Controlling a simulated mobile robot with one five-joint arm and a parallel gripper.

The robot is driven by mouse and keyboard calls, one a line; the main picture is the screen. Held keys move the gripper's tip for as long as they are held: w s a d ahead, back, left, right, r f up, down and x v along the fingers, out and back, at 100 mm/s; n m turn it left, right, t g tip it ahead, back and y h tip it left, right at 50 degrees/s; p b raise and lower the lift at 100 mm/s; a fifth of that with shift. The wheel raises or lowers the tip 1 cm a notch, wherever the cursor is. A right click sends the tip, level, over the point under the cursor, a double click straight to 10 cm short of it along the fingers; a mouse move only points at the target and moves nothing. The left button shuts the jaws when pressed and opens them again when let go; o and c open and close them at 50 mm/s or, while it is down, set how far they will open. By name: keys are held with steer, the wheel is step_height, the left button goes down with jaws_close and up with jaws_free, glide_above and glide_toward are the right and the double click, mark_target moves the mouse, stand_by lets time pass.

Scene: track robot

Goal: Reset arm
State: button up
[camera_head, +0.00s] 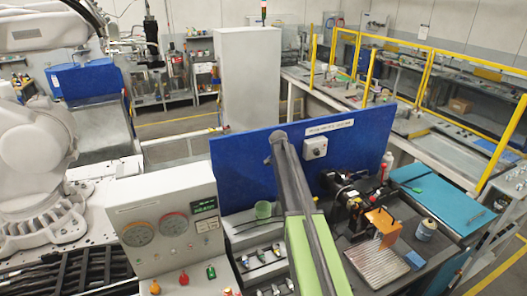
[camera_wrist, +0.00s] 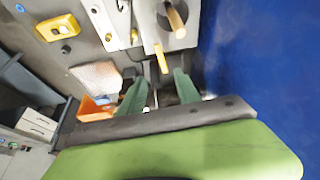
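My arm rises from the bottom middle of the head view, with light green links and dark grey links that meet at a raised elbow in front of a blue panel (camera_head: 245,165). My gripper is not clearly visible there. In the wrist view my gripper (camera_wrist: 160,78) shows two dark green fingers standing apart, with a dark bar and a light green arm part below them. A pale wooden bar (camera_wrist: 161,58) shows near and beyond the gap between the fingertips. I see nothing clamped between the fingers.
A grey control console (camera_head: 165,225) with gauges and knobs stands left of my arm. A bench to the right bears an orange part (camera_head: 381,220), a can (camera_head: 426,230) and a teal case (camera_head: 440,195). A white robot arm (camera_head: 35,150) stands far left. Yellow rails run behind.

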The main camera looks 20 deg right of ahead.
steer(key=s+a+f+n+y+b, duration=0.2)
steer(key=s+a+f+n+b, duration=0.6)
steer(key=s+a+f+b, duration=0.4)
steer(key=s+a+f+n+y+b, duration=0.2)
steer(key=s+a+f+n+b, duration=0.6)
steer(key=s, duration=1)
steer(key=a+f+b, duration=0.3)
steer(key=a+f, duration=0.2)
steer(key=a, duration=0.2)
steer(key=shift+a+f+g+y+b, duration=0.25)
steer(key=shift+a+g+y+b, duration=0.05)
steer(key=shift+g+b, duration=0.1)
